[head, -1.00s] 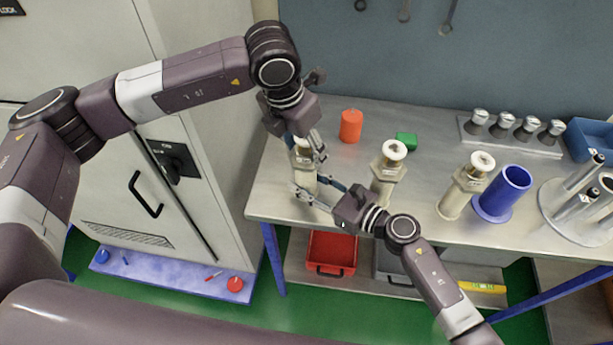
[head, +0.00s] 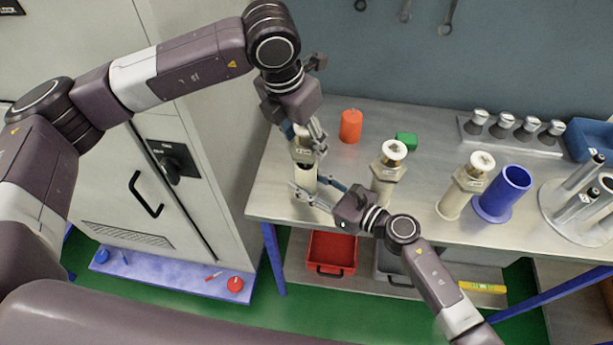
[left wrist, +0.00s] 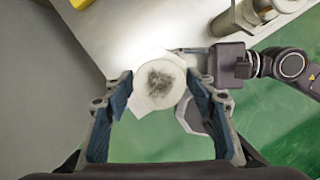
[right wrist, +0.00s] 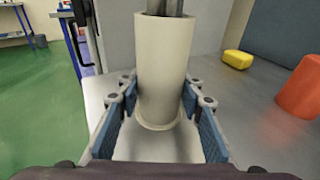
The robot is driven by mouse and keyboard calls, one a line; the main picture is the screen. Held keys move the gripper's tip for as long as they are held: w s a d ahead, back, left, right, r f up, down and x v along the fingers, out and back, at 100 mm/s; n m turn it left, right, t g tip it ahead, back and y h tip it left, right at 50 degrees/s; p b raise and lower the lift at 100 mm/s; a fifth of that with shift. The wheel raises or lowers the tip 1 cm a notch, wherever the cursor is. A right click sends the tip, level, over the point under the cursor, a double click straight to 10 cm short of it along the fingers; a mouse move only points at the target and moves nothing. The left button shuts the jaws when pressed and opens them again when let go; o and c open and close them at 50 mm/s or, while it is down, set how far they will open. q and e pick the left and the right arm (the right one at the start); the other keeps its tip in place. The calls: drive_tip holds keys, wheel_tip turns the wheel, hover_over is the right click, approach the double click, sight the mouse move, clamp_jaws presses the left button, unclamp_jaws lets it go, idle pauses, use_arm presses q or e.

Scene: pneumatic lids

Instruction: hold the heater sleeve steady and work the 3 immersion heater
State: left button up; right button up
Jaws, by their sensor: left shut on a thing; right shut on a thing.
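The left immersion heater (head: 303,150), with a cream head, is raised partly out of its cream heater sleeve (head: 304,205) at the bench's left end. My left gripper (head: 302,135) is shut on its head; the left wrist view shows the white six-sided head (left wrist: 158,82) between the fingers. My right gripper (head: 318,192) is shut around the upright sleeve, lower down. In the right wrist view the sleeve (right wrist: 164,65) stands between the pads, with grey metal rising from its top. A middle heater (head: 390,160) and a right heater (head: 472,175) stand upright in their sleeves.
An orange cylinder (head: 351,126) and a green block (head: 406,141) lie behind. A blue flanged cylinder (head: 503,190), a round rack (head: 555,205) and a stand of metal knobs (head: 510,138) are at right. A cabinet (head: 190,120) borders the left.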

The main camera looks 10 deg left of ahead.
use_arm(q)
drive_tip(key=shift+r, duration=0.7)
use_arm(e)
drive_tip(key=shift+s+f, duration=0.15)
drive_tip(key=shift+f, duration=0.3)
use_arm(q)
drive_tip(key=shift+r, duration=1.45)
drive_tip(key=shift+w+v, duration=0.15)
drive_tip(key=shift+v, duration=0.55)
drive_tip(key=shift+w+v, duration=0.15)
drive_tip(key=shift+v, duration=0.55)
drive_tip(key=shift+d+r, duration=0.15)
drive_tip(key=shift+r, duration=0.3)
drive_tip(key=shift+r, duration=0.65)
use_arm(e)
drive_tip(key=shift+d, duration=0.1)
use_arm(q)
drive_tip(key=shift+r, duration=0.1)
